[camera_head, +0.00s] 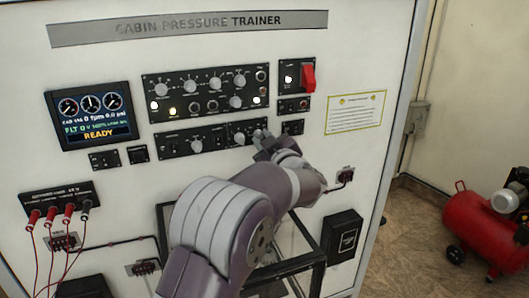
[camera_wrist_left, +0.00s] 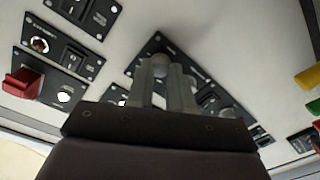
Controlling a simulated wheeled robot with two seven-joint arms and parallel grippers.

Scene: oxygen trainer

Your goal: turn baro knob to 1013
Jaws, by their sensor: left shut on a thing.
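A lower black panel (camera_head: 217,137) with grey knobs sits on the trainer's white face; its labels are too small to read, so I cannot read which knob is baro or its setting. My left gripper (camera_head: 262,140) reaches the right end of this panel, its fingers at the panel face. In the left wrist view my left gripper (camera_wrist_left: 163,72) is shut on a round grey knob (camera_wrist_left: 161,63) at its fingertips. In the head view the gripper hides that knob. Another knob (camera_head: 239,139) shows just left of the gripper. My right gripper is in neither view.
An upper panel (camera_head: 205,93) with several knobs and lit lamps sits above. A red switch cover (camera_head: 308,78) is at upper right. The display (camera_head: 91,115) reads READY. Red-plugged leads (camera_head: 51,215) hang at left. A red compressor (camera_head: 482,225) stands on the floor at right.

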